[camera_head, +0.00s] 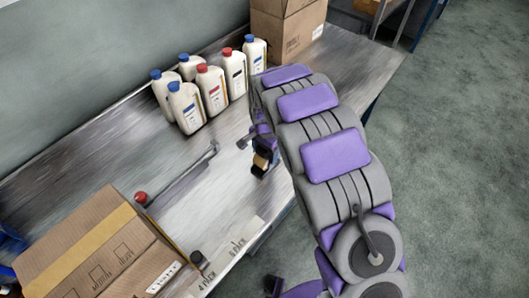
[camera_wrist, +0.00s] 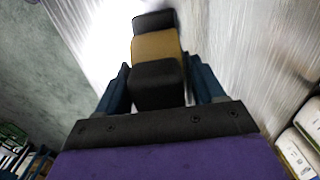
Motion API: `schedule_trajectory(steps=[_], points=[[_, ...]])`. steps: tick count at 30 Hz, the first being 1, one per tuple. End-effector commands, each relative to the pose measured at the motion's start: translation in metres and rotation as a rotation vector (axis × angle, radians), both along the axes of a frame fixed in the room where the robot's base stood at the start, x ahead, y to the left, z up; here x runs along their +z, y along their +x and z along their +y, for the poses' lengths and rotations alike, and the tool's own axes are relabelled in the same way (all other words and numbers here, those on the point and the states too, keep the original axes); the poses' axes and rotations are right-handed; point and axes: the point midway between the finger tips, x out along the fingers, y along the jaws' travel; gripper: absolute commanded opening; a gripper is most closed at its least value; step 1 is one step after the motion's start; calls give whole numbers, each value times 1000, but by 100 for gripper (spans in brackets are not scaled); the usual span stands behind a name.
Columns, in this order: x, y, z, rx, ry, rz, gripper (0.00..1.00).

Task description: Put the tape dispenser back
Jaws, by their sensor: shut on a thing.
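The tape dispenser (camera_wrist: 157,58), black with a tan-yellow middle, sits between the two blue fingers of my gripper (camera_wrist: 158,88) in the wrist view. The fingers are shut on it. In the head view the dispenser (camera_head: 262,162) shows as a small dark and tan shape near the front edge of the metal table (camera_head: 215,165). My gripper (camera_head: 258,150) is partly hidden there behind my arm. I cannot tell whether the dispenser touches the table.
Several white bottles (camera_head: 212,92) with blue or red caps stand at the back. A cardboard box (camera_head: 288,30) is at the far end, and a larger one (camera_head: 95,255) is at the front left. A grey metal tool (camera_head: 182,175) lies between.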

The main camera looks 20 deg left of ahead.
Motion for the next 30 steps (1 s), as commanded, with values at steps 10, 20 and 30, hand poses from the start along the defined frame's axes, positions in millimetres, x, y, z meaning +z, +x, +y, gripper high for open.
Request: schedule_trajectory(steps=[10, 20, 30], points=[[-3, 0, 1, 0, 1, -3, 69], [-3, 0, 1, 0, 1, -3, 94], [5, 1, 1, 0, 2, -4, 94]])
